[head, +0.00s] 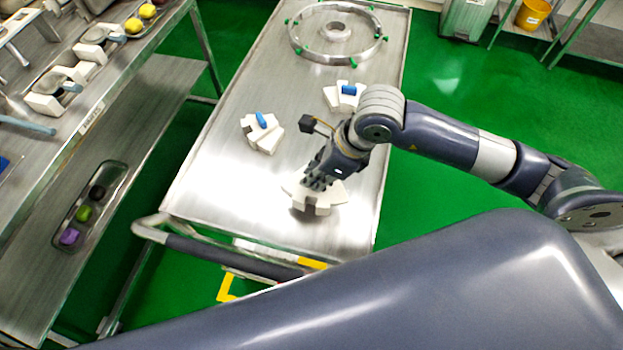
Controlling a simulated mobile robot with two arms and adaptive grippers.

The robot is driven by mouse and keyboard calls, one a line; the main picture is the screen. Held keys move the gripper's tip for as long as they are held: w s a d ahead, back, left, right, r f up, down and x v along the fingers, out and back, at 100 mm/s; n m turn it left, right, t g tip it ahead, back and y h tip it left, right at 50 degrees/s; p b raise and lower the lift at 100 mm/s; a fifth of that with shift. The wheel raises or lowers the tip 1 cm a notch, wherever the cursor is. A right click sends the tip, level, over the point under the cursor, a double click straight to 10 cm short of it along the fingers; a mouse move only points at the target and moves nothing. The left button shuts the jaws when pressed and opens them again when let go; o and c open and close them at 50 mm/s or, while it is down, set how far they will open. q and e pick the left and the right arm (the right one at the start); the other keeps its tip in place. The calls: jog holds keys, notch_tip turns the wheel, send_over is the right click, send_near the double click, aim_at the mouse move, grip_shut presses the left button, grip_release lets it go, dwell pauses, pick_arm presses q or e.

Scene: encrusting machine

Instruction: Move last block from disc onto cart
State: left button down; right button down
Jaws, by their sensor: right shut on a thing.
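My right gripper (317,183) reaches in from the right and is shut on a white block (323,198) at the near part of the steel cart (225,195). The gripper hides part of the block. The block is on the cart top or just above it; I cannot tell which. Other white blocks with blue parts lie on the cart: a group (265,140) left of the gripper and another (343,101) behind it. A metal ring with green knobs (297,52) around a small hub lies at the cart's far end. My left gripper is out of view.
A steel table (120,62) on the left holds white blocks and yellow items. Its lower shelf carries a tray (112,177) with black, green and purple items. The cart's handle (235,256) is at the near end. A yellow bucket (533,13) stands at the back right.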

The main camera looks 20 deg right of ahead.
jog(key=shift+s+a+p, duration=0.1)
jog(key=shift+a+p, duration=0.25)
jog(key=shift+a, duration=0.35)
notch_tip(320, 180, down, 3)
jog(key=shift+d+r+p, duration=0.1)
jog(key=shift+r+p, duration=0.05)
jog(key=shift+p, duration=0.45)
jog(key=shift+f, duration=0.6)
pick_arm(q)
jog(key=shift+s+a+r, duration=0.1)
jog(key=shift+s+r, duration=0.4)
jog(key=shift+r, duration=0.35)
pick_arm(e)
jog(key=c, duration=1.6)
grip_release()
